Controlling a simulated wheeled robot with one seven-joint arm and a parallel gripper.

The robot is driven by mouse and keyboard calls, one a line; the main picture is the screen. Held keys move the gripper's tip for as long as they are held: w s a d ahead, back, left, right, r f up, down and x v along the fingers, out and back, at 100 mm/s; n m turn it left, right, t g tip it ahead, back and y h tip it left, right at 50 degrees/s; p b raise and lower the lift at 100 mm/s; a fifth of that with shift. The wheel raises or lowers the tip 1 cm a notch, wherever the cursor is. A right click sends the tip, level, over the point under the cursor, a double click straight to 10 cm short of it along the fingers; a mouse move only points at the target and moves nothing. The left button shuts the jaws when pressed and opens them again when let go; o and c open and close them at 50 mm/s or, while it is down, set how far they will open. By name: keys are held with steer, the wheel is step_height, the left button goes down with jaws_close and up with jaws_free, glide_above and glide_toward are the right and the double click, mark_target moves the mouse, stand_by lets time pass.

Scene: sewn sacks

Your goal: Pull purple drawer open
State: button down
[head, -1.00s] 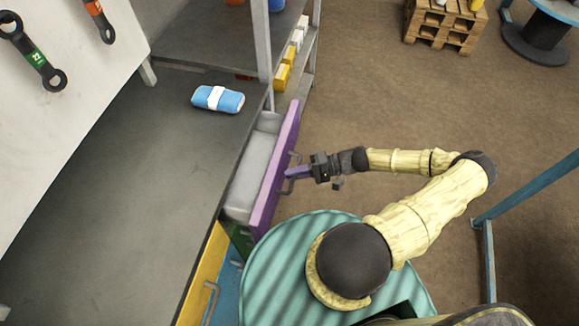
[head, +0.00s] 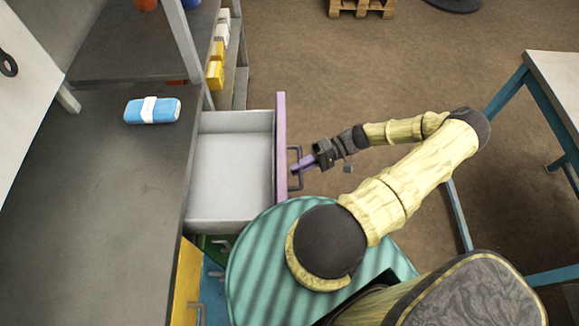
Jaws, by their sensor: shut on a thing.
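The purple drawer (head: 281,140) stands well out from under the grey worktop, and its light grey inside (head: 232,165) shows empty. Its front is a purple panel with a dark bar handle (head: 296,167) on the right side. The exact contact of the fingertips on the bar is small in the picture.
A blue bundle with a white band (head: 152,110) lies on the worktop (head: 100,190). Below are a yellow drawer (head: 187,282) and a blue one (head: 213,295). A blue-legged table (head: 525,90) stands at right. Open brown floor (head: 330,60) lies beyond my arm.

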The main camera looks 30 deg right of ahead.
stand_by(0.3)
steer(key=c, duration=1.5)
jaws_free()
steer(key=shift+o, duration=0.2)
